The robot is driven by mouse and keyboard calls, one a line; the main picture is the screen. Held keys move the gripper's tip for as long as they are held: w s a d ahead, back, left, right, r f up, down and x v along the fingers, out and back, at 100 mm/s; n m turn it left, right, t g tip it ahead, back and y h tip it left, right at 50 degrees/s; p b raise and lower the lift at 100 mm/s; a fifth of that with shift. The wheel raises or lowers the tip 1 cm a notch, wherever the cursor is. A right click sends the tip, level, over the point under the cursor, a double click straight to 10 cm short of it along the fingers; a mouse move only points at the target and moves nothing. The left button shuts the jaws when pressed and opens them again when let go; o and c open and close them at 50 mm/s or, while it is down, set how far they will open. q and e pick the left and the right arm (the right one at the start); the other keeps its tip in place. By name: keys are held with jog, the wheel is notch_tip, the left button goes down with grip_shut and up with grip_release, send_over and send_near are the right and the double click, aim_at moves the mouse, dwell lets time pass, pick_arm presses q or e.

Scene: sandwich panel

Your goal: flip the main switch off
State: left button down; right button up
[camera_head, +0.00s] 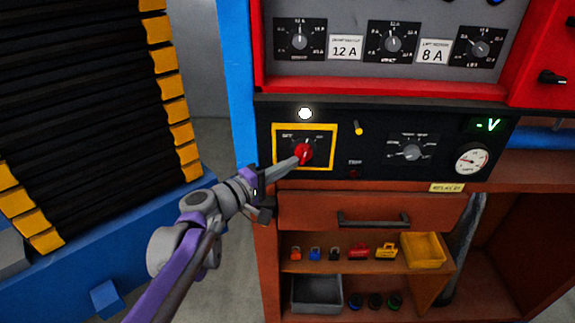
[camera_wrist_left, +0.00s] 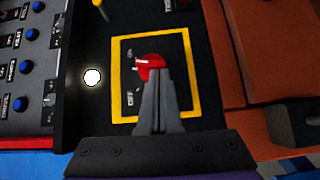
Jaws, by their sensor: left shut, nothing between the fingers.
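The main switch is a red rotary knob (camera_head: 305,151) inside a yellow square frame (camera_head: 334,128) on the black panel. A white lamp (camera_head: 305,113) glows just above the frame. My left gripper (camera_head: 297,161) is shut, with its fingertips at the lower left of the knob. In the left wrist view the shut fingers (camera_wrist_left: 158,75) overlap the lower right of the red knob (camera_wrist_left: 147,64). I cannot tell whether they touch it. The knob's white mark is partly visible; the label beside it is too small to read surely. My right gripper is not in view.
A grey rotary knob (camera_head: 411,152), a yellow toggle (camera_head: 358,128), a gauge (camera_head: 472,161) and a green display (camera_head: 488,125) share the panel. A drawer (camera_head: 320,210) with a dark handle sits below. A blue post (camera_head: 238,75) stands close on the left.

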pick_arm(q)
jog(key=shift+d+f+n+t+h+b, duration=0.15)
jog(key=shift+f+n+t+h+b, duration=0.15)
jog(key=shift+n+t, duration=0.35)
jog(key=shift+d+f+n+t+h+b, duration=0.1)
jog(key=shift+f+n+t+h+b, duration=0.15)
jog(key=shift+n+t, duration=0.4)
jog(key=shift+d+f+n+t+h+b, duration=0.15)
jog(key=shift+f+n+t+h+b, duration=0.2)
jog(key=shift+n, duration=0.55)
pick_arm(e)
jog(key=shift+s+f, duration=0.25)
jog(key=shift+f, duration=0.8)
pick_arm(q)
jog(key=shift+d, duration=0.2)
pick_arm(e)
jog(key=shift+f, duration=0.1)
